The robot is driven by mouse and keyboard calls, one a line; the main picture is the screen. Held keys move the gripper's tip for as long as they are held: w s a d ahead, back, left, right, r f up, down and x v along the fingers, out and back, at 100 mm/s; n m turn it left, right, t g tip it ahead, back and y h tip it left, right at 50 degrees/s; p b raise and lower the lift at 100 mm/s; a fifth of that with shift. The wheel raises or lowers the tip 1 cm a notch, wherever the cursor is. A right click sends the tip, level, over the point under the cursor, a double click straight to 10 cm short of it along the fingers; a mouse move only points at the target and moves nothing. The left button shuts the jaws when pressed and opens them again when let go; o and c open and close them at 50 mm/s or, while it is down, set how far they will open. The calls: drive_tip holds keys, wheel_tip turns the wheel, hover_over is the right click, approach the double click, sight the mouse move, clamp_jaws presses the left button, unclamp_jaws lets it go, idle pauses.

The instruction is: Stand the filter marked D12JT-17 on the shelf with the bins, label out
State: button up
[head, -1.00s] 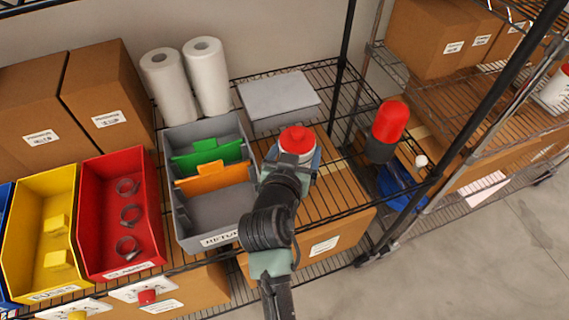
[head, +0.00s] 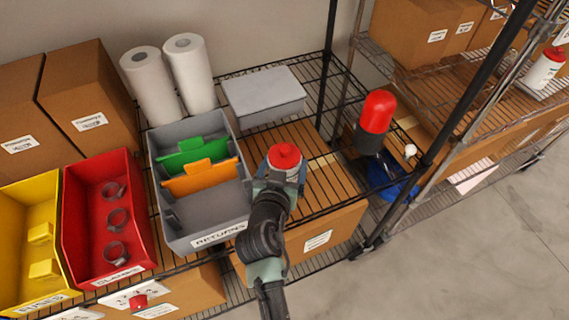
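My gripper (head: 283,172) is over the wire shelf (head: 318,190), right of the grey returns bin. Between its fingers is a white filter with a red top (head: 285,156), upright. The gripper and arm cover the filter's lower part, so its label and whether its base touches the shelf cannot be seen. The shelf holds the grey bin marked RETURNS (head: 205,225), a red bin (head: 105,215) with several clamps, and a yellow bin (head: 35,245). Another white container with a red cap (head: 546,68) stands on the rack at the right; its marking is unreadable.
A grey lidded box (head: 263,97) lies behind the filter. Paper rolls (head: 188,72) and brown cartons (head: 90,98) stand at the back. A black post (head: 440,150) and a red-domed object (head: 376,115) are to the right. Bare shelf wire shows right of the filter.

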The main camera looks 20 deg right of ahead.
drive_tip(key=shift+o, duration=0.5)
drive_tip(key=shift+r, duration=0.15)
drive_tip(key=v, duration=1.2)
drive_tip(key=shift+r, duration=0.1)
